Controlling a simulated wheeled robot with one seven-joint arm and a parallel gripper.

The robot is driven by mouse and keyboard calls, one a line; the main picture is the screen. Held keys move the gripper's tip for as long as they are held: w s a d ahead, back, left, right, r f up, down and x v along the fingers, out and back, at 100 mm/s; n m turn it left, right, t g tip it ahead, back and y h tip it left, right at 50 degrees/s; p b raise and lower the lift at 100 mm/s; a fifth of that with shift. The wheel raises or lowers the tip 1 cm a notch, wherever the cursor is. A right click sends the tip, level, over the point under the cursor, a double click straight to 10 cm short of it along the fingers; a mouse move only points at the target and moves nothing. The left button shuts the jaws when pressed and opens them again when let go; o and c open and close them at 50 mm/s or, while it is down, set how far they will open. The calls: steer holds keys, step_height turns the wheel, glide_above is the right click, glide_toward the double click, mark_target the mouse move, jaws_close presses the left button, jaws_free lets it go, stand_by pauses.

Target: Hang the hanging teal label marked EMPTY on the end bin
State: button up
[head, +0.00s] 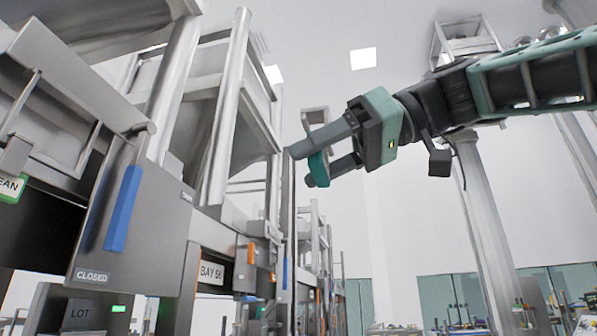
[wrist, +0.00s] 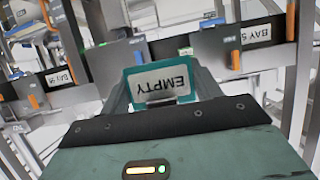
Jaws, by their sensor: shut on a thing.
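The teal label (wrist: 160,85) marked EMPTY is between the fingers of my gripper (wrist: 165,92) in the wrist view, its text upside down there. In the head view my gripper (head: 316,168) is shut on the label (head: 319,167), of which only a teal edge shows. It is held in the air to the right of the row of bins. A near bin (head: 60,95) of grey metal stands at the left. I cannot tell from these frames which bin is the end bin. No hook or hanging point is clearly visible near the label.
A grey panel marked CLOSED (head: 130,225) with a blue handle (head: 123,208) is at the left. A BAY 56 plate (head: 212,272) is on the frame beyond. A metal post (head: 226,110) rises beside it. Open air lies around my arm at the right.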

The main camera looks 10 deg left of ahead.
steer(key=shift+s+d+b, duration=0.2)
steer(key=shift+d+b, duration=0.65)
steer(key=shift+d, duration=1.25)
